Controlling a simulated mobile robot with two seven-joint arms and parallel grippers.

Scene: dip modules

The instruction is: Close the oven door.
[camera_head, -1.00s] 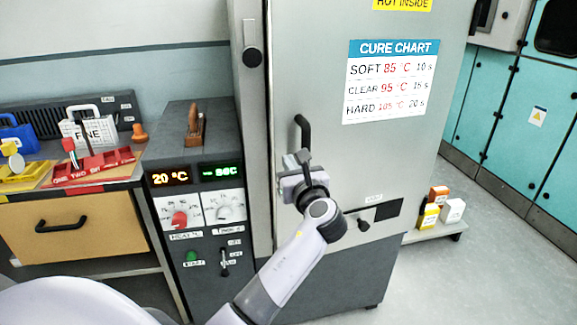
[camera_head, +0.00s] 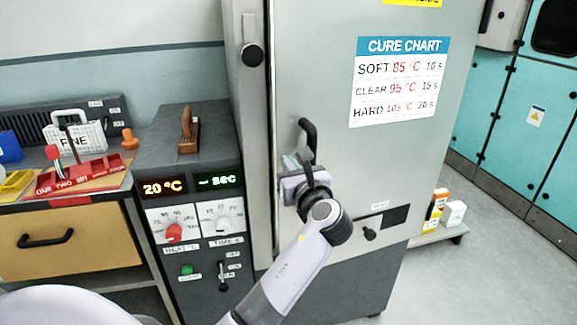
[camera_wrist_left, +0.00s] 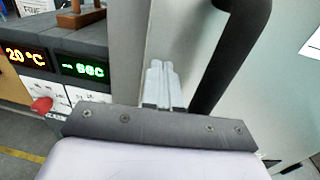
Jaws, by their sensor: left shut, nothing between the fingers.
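The oven door (camera_head: 320,85) is a tall pale grey panel with a black bar handle (camera_head: 307,132) near its left edge. A dark line runs down that edge, beside the grey frame strip; I cannot tell whether the door is fully flush. My left gripper (camera_head: 300,162) is shut and empty, at the door's face beside the handle's lower part. In the left wrist view the closed fingers (camera_wrist_left: 162,84) point at the door, just left of the black handle (camera_wrist_left: 232,60). Contact with the door or handle is not clear. My right gripper is not in view.
A dark control unit (camera_head: 200,270) with displays and dials stands left of the oven. Further left is a workbench with a drawer (camera_head: 65,240), a red tray and a white box. Small boxes (camera_head: 454,214) sit low at the right. Floor on the right is clear.

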